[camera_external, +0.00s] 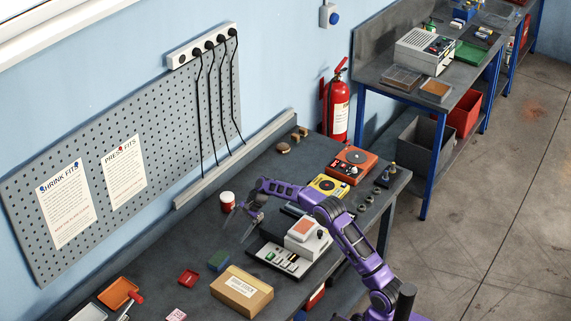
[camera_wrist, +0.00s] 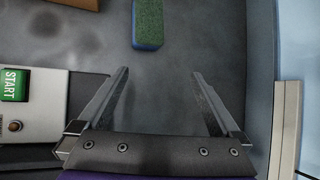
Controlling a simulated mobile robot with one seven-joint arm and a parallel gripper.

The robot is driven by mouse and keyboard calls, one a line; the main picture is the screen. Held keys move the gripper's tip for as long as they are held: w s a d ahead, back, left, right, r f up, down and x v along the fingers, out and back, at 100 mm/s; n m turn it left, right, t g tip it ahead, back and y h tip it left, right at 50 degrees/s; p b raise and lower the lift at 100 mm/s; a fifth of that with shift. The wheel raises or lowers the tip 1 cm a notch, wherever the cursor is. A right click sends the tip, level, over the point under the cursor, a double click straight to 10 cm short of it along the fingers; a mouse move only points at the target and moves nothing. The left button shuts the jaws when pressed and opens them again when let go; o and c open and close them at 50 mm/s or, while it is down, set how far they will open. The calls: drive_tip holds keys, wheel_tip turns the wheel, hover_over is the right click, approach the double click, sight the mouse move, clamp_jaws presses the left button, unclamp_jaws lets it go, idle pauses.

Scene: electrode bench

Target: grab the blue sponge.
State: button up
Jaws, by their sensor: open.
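The blue sponge (camera_external: 219,260) lies on the dark bench top, just behind the cardboard box, in the external view. In the wrist view the sponge (camera_wrist: 148,24) shows a green, rough top and blue sides, at the top edge, partly cut off. My gripper (camera_external: 239,229) is above the bench, to the right of the sponge and apart from it. In the wrist view my gripper (camera_wrist: 160,73) has its two fingers wide apart with nothing between them. The sponge lies beyond the fingertips, roughly in line with the gap.
The cardboard box (camera_external: 242,291) stands close in front of the sponge. A small red tray (camera_external: 188,278) lies to its left. A white and red cup (camera_external: 227,198) stands behind my gripper. A panel with a green START button (camera_wrist: 14,85) is left of my fingers. Bare bench surrounds the sponge's far side.

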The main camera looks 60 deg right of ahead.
drive_tip(key=s+d+r+m+g+y, duration=0.1)
drive_tip(key=s+d+m+y, duration=0.2)
drive_tip(key=y, duration=0.2)
approach(219, 258)
drive_tip(key=x, duration=0.5)
drive_tip(key=shift+w+d+b, duration=0.1)
drive_tip(key=shift+w+b, duration=0.05)
drive_tip(key=shift+b, duration=0.15)
drive_tip(key=x, duration=0.4)
drive_tip(key=shift+s+a+f, duration=0.15)
drive_tip(key=shift+s+a, duration=0.1)
drive_tip(key=shift+a, duration=0.1)
drive_tip(key=shift+w+a+f, duration=0.15)
drive_tip(key=shift+a+f, duration=0.05)
drive_tip(key=shift+a, duration=0.15)
drive_tip(key=shift+c, duration=0.3)
